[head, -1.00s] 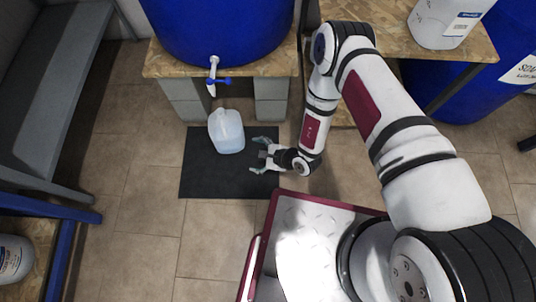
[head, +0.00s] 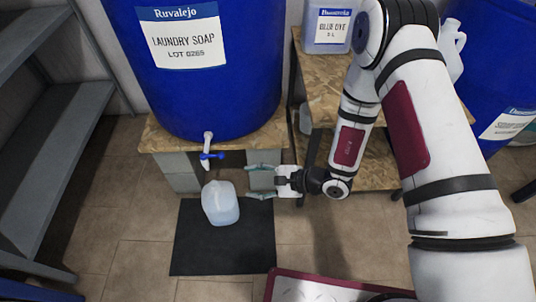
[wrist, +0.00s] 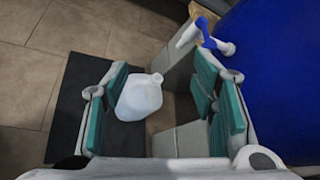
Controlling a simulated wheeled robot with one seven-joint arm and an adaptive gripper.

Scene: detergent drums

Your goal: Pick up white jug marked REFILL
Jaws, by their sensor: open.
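A translucent white jug (head: 219,205) stands at the far edge of a black mat (head: 225,255) on the floor, below the tap of a blue drum. No REFILL marking is readable on it. The jug also shows in the wrist view (wrist: 139,97), between my fingers in the picture but beyond them. My gripper (head: 252,181) is open and empty, to the right of the jug and apart from it. Its teal finger pads (wrist: 160,100) are spread wide in the wrist view.
The blue LAUNDRY SOAP drum (head: 205,80) sits on a wooden board over grey blocks (head: 180,178). Its white tap with a blue handle (head: 209,152) overhangs near the jug. Grey shelving (head: 75,150) stands left. Another white jug (head: 452,48) is partly hidden behind my arm.

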